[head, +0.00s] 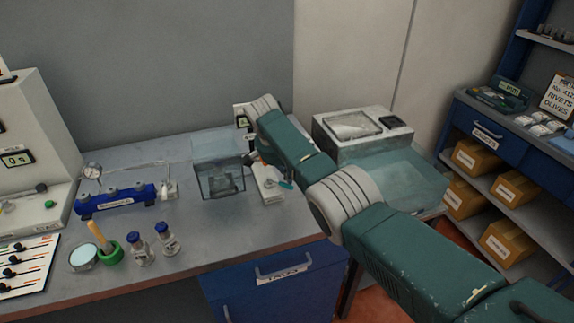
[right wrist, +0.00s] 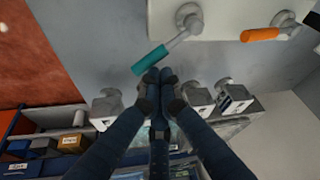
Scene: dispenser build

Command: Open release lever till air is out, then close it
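The release lever has a teal handle (right wrist: 150,60) on a grey arm that pivots on a white panel (right wrist: 230,20) in the right wrist view. In the head view the teal handle (head: 286,184) shows at the front of a small white unit (head: 268,190). My right gripper (right wrist: 159,75) has its dark fingertips close together, right at the free end of the teal handle. I cannot tell if they touch it. In the head view this gripper is mostly hidden by my arm. My left gripper is not in view.
An orange-handled lever (right wrist: 260,34) sits beside the teal one on the panel. A clear box (head: 218,170) stands just left of the white unit.

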